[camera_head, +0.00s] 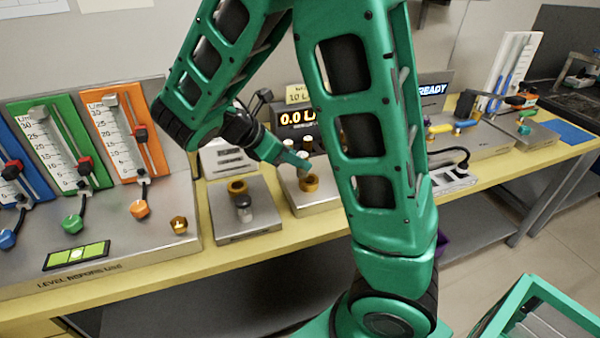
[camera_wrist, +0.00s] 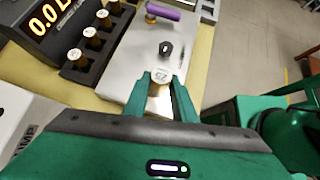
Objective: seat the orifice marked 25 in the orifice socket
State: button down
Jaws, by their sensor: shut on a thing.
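The orifice marked 25 (camera_wrist: 161,77) has a pale top and a brass body, and sits between the two fingers of my gripper (camera_wrist: 163,88). The fingers are shut on it, with its marked top facing the wrist camera. In the head view my gripper (camera_head: 300,163) points down over a metal plate. A brass ring-like fitting (camera_head: 309,183), which looks like the orifice socket, stands on that plate just below the fingertips. I cannot tell whether the held orifice is above the fitting or partly in it. The fingers hide the orifice's lower end.
A black rack holds several similar orifices (camera_wrist: 90,37) beside the lit display (camera_wrist: 52,18). A black knob (camera_wrist: 166,48) and a purple cylinder (camera_wrist: 165,11) are on the plate. Another plate with a brass ring (camera_head: 237,186) and grey knob (camera_head: 244,212) stands to the left.

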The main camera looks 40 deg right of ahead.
aim_at(304, 172)
jog(key=d+f, duration=0.1)
jog(key=d, duration=0.1)
jog(key=shift+w+d+f, duration=0.35)
jog(key=shift+f, duration=2)
jog(key=c, duration=1.5)
grip_release()
jog(key=shift+o, duration=0.2)
